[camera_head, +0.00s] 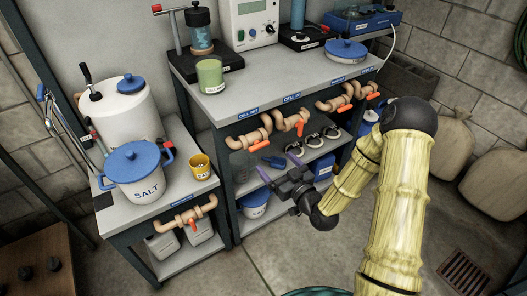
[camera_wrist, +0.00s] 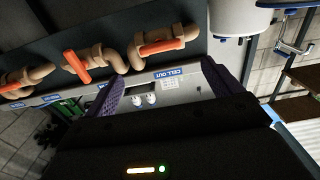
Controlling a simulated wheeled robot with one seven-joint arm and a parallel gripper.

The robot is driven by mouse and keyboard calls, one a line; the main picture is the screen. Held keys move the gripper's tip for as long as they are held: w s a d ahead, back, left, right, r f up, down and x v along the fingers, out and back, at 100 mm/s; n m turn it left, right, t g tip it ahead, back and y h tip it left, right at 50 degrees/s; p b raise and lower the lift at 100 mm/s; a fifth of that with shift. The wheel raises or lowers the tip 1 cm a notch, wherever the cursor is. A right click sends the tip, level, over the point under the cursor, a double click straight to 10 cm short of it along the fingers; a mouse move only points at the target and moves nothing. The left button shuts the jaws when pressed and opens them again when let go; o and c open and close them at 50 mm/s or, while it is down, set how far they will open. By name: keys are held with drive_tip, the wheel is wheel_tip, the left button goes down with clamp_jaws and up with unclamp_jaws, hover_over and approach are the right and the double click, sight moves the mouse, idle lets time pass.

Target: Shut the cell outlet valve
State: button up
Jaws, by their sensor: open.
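The cell outlet valve has an orange lever (camera_head: 248,138) on a tan pipe under the bench's front edge, below the blue CELL OUT label (camera_head: 247,113). Its lever lies roughly along the pipe. In the wrist view the lever (camera_wrist: 162,47) shows above the upside-down CELL OUT label (camera_wrist: 170,72). My gripper (camera_head: 279,167) is open and empty, with purple fingers spread, below and to the right of this valve in the head view. In the wrist view the fingers (camera_wrist: 165,85) stand apart, and neither visibly touches the lever.
The CELL IN valve's lever (camera_head: 299,128) hangs across its pipe, just right. More orange-levered valves (camera_head: 332,104) follow farther right. A side table (camera_head: 112,219) at left holds a SALT pot (camera_head: 139,175) and has its own valve (camera_head: 192,223). A lower shelf (camera_head: 325,165) lies behind my gripper.

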sight(261, 147)
drive_tip(key=x, duration=0.8)
drive_tip(key=shift+a, duration=0.1)
drive_tip(key=shift+c, duration=0.2)
drive_tip(key=c, duration=0.9)
